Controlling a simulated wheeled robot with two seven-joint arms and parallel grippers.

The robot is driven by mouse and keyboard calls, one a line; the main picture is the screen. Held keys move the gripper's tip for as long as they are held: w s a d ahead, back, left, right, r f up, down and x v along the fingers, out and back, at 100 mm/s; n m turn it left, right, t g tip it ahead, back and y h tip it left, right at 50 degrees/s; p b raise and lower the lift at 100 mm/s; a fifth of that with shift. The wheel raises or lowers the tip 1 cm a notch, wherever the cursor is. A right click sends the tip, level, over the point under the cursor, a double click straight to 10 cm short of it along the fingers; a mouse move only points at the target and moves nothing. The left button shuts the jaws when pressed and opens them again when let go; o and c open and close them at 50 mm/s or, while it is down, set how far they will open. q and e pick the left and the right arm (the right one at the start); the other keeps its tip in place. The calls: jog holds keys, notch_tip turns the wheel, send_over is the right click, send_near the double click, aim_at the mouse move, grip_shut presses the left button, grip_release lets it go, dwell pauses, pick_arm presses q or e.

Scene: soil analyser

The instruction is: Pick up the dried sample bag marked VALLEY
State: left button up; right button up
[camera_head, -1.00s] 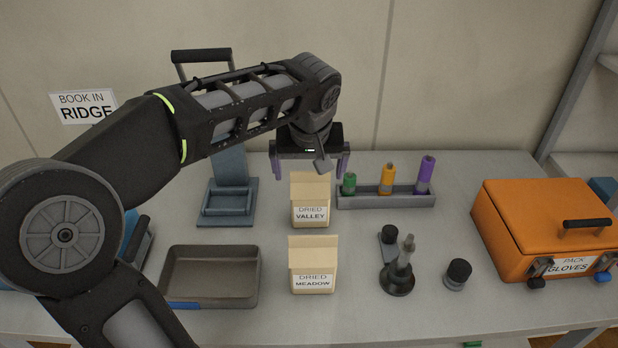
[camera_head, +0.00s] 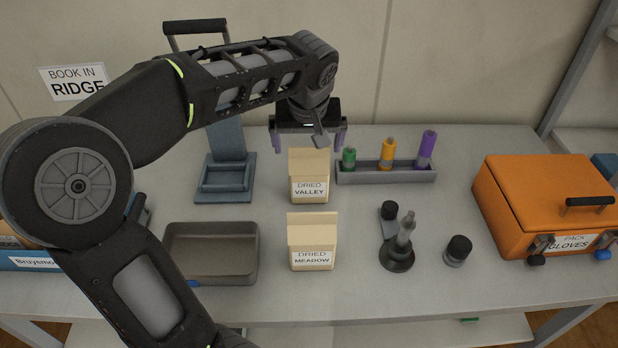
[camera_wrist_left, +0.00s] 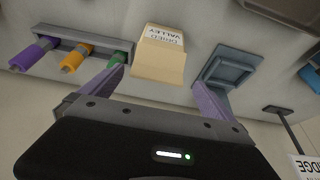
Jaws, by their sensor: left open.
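The dried sample bag marked VALLEY (camera_head: 309,178) stands upright on the table, tan with a white label. It also shows in the left wrist view (camera_wrist_left: 160,60), upside down, ahead of the fingers and roughly between their lines. A second tan bag marked MEADOW (camera_head: 312,243) stands in front of it. My left gripper (camera_head: 308,142) is open and empty, above and behind the VALLEY bag, fingers apart. Its two purple fingers also show in the left wrist view (camera_wrist_left: 158,93). No touch with the bag is visible. My right gripper is not in view.
A rack (camera_head: 400,177) with green, orange and purple tubes stands right of the VALLEY bag. A blue-grey press-like stand (camera_head: 224,178) is to its left. An empty grey tray (camera_head: 211,270) lies front left. An orange case (camera_head: 540,205) is at the right.

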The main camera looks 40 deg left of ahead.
aim_at(309, 151)
pick_arm(q)
jog(key=shift+p+x, duration=0.3)
jog(key=shift+x, duration=2.35)
jog(key=shift+w+r, duration=0.1)
jog(key=shift+w, duration=0.05)
jog(key=c, duration=2)
notch_tip(309, 151, up, 10)
jog(key=shift+d+r, duration=0.1)
